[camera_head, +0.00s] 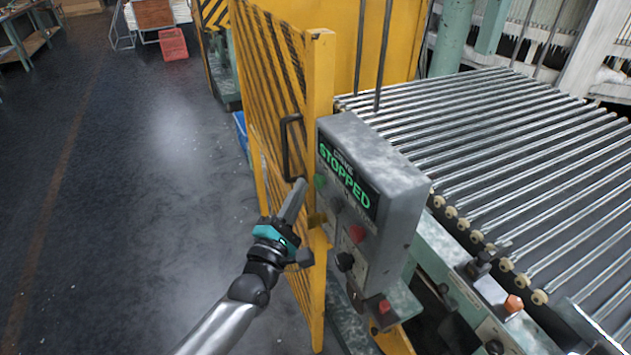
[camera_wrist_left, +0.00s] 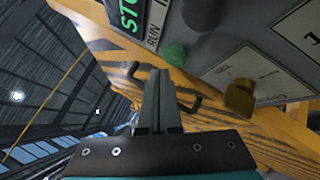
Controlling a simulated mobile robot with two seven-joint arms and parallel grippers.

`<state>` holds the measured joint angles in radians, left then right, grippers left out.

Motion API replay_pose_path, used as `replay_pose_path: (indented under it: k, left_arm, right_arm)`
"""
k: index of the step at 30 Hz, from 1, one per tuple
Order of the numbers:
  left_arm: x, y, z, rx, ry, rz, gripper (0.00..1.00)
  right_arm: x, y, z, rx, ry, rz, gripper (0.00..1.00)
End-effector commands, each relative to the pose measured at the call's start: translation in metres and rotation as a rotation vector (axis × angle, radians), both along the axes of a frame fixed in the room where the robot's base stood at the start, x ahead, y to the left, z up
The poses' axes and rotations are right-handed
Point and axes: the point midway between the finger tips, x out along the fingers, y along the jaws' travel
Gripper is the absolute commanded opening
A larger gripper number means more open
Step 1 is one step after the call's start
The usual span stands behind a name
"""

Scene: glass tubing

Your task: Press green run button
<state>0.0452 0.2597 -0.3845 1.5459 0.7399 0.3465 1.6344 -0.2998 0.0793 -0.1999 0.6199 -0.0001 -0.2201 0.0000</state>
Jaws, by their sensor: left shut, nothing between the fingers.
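The grey control box (camera_head: 400,165) stands at the end of the roller bed, with a dark display (camera_head: 347,178) reading "STOPPED" in green letters. The green run button (camera_head: 320,182) is on the left of its front face, below the display. In the left wrist view the green button (camera_wrist_left: 175,54) sits near the "RUN" label, beyond the fingertips. My left gripper (camera_head: 301,183) is shut and empty, its tips just left of the green button in the head view. In the wrist view the shut fingers (camera_wrist_left: 160,76) point towards the panel; a gap seems to remain, but contact is hard to judge. My right gripper is not in view.
A yellow slatted gate (camera_head: 270,75) with a black handle (camera_head: 286,148) stands close beside my left gripper. A red button (camera_head: 356,234) and black knob (camera_head: 345,261) lie lower on the panel. Metal rollers (camera_head: 500,150) extend right. Open floor (camera_head: 150,180) lies left.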

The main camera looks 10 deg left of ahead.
Motion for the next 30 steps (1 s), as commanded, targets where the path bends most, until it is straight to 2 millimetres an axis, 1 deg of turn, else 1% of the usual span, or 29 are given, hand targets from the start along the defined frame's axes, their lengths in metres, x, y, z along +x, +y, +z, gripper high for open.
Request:
replay_pose_path:
  k: [17,25,30]
  left_arm:
    - [0.0002,-0.0003,0.0001,0.000,0.000,0.000,0.00]
    - [0.0045,-0.0069,-0.0001,-0.002,0.000,0.000,0.00]
    - [0.0048,-0.0074,0.0002,-0.001,0.000,0.000,0.00]
  right_arm:
    - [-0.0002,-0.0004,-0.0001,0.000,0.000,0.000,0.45]
    - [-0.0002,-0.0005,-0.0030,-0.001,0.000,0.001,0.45]
    - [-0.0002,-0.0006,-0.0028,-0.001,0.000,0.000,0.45]
